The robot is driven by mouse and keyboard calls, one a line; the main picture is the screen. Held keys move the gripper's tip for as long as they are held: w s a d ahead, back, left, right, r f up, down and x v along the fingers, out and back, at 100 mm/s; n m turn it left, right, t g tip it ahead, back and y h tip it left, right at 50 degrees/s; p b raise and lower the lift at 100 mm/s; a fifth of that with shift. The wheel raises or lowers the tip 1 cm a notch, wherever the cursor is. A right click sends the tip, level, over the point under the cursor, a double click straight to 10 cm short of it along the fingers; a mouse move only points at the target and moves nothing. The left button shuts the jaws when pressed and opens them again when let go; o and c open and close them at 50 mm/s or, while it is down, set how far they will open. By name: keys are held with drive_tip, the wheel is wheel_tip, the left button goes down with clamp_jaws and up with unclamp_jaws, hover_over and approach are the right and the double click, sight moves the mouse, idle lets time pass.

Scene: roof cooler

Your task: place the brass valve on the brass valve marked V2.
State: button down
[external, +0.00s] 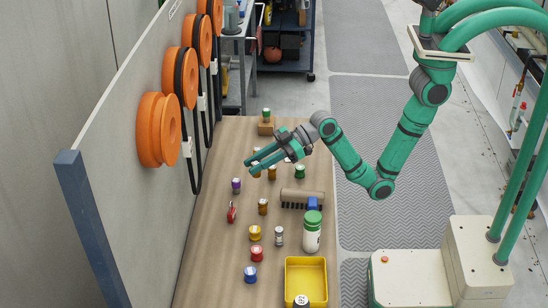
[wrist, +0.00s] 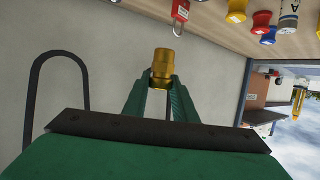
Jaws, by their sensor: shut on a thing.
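My gripper (external: 250,166) reaches out over the far half of the wooden table. In the wrist view my gripper (wrist: 162,84) is shut on a brass valve (wrist: 162,66), which sits between the two green fingertips. In the external view the fingers largely hide the held valve. Another brass-coloured valve (external: 262,206) stands upright on the table, nearer the camera than the gripper. A brownish one (external: 272,173) stands close beside the fingers. The V2 mark cannot be read on any of them.
Coloured valves, a red padlock (external: 231,213), a brush (external: 300,195) and a white bottle (external: 312,235) with a green cap stand around the table. A yellow tray (external: 289,262) lies at the near end. A panel with orange reels (external: 158,130) borders the left side.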

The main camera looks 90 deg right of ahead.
drive_tip(key=s+a, duration=0.2)
drive_tip(key=a, duration=0.1)
drive_tip(key=n+y, duration=0.1)
hover_over(263, 201)
drive_tip(key=shift+g, duration=0.3)
drive_tip(key=shift+f, duration=3.8)
drive_tip(key=shift+f, duration=0.1)
drive_tip(key=c, duration=1.4)
unclamp_jaws()
drive_tip(key=shift+c, duration=0.2)
drive_tip(key=v, duration=0.7)
drive_tip(key=shift+s, duration=0.15)
